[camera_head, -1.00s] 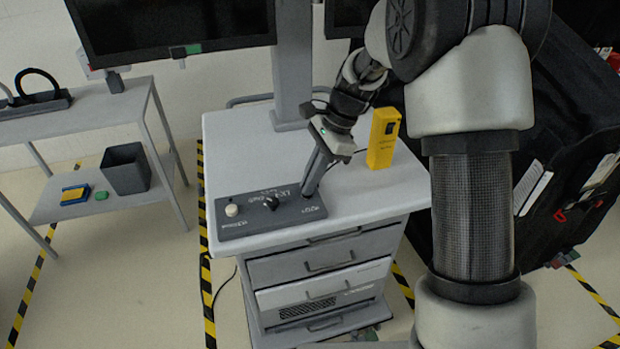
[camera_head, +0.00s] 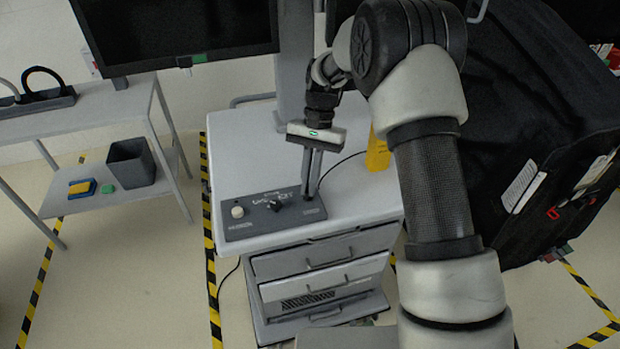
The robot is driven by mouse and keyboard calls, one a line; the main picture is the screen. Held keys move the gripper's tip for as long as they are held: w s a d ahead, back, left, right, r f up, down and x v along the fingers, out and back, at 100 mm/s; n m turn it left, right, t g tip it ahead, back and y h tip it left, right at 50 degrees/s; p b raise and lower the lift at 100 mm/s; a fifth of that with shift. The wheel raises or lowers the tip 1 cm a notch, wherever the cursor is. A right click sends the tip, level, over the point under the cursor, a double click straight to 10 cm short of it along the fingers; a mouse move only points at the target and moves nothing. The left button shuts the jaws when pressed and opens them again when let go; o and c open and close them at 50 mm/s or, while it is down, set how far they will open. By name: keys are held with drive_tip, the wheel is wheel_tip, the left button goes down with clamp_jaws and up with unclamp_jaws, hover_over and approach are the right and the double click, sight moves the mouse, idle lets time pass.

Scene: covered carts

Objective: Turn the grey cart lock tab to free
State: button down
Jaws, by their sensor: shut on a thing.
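A dark grey control panel (camera_head: 256,224) lies along the front of the grey cart's top (camera_head: 228,150). It carries a round white knob (camera_head: 237,212) at its left and a black knob (camera_head: 274,205) near its middle. My gripper (camera_head: 309,197) points down at the panel's right end, its fingers nearly upright. The fingers are shut on the small lock tab there. The fingertips hide the tab, so its angle cannot be read. The small lettering on the panel is too blurred to read.
A yellow box (camera_head: 377,153) stands on the cart top, partly behind my arm. A monitor (camera_head: 180,30) hangs above. A side table (camera_head: 95,118) at left holds a dark bin (camera_head: 131,163) on its lower shelf. A black covered cart (camera_head: 500,130) is at right.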

drive_tip(key=n+h, duration=0.1)
drive_tip(key=n, duration=0.2)
drive_tip(key=shift+a+n+p, duration=0.15)
drive_tip(key=shift+n+p, duration=0.15)
drive_tip(key=shift+p, duration=0.05)
drive_tip(key=shift+a+n+h, duration=0.1)
drive_tip(key=shift+n+h, duration=0.8)
drive_tip(key=shift+n, duration=0.9)
drive_tip(key=c, duration=1.9)
unclamp_jaws()
drive_tip(key=shift+r, duration=0.1)
drive_tip(key=p+v, duration=0.1)
drive_tip(key=v, duration=1.6)
drive_tip(key=shift+a+r, duration=0.1)
drive_tip(key=shift+a, duration=0.05)
